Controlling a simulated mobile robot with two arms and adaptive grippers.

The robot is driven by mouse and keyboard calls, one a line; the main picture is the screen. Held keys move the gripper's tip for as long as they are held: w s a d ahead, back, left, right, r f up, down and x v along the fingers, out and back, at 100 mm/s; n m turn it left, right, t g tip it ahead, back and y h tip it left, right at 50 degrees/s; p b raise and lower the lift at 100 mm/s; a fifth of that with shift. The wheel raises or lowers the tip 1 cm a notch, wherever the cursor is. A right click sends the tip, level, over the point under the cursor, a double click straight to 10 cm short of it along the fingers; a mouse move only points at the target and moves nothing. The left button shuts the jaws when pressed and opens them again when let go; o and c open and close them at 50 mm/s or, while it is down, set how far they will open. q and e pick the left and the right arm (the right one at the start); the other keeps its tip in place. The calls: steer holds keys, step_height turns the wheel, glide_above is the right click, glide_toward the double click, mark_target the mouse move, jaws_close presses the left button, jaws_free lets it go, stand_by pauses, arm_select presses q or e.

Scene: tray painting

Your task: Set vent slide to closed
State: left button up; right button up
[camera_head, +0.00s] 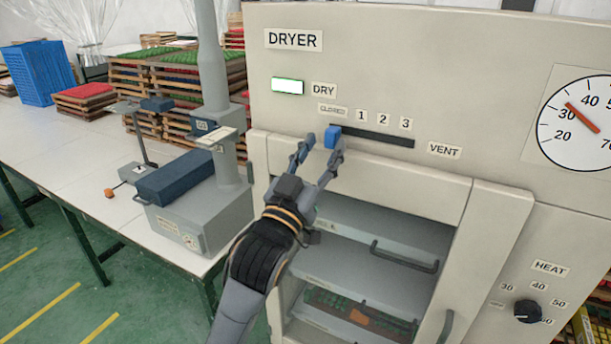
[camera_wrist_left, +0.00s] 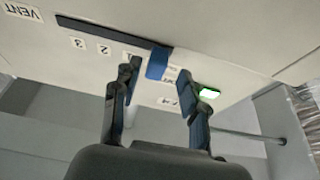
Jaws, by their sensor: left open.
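The vent slide's blue knob (camera_head: 332,137) sits at the left end of the dark slot (camera_head: 379,137) on the dryer front, just below the CLOSED label (camera_head: 333,110). The marks 1, 2 and 3 lie to its right. My left gripper (camera_head: 319,146) is open at the knob, with a finger on either side of it in the head view. In the left wrist view the blue knob (camera_wrist_left: 158,63) shows beyond the fingertips, between the two open fingers (camera_wrist_left: 158,72). I cannot tell whether they touch it. My right gripper is not in view.
The dryer's open shelf bay (camera_head: 375,235) with handles is below the slot. A heat knob (camera_head: 527,310) and a dial gauge (camera_head: 580,118) are at the right. A grey stand (camera_head: 195,205) on the white table (camera_head: 60,135) is close to the left of my arm.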

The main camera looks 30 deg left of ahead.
arm_select(q)
steer(key=v, duration=0.8)
steer(key=shift+s, duration=0.1)
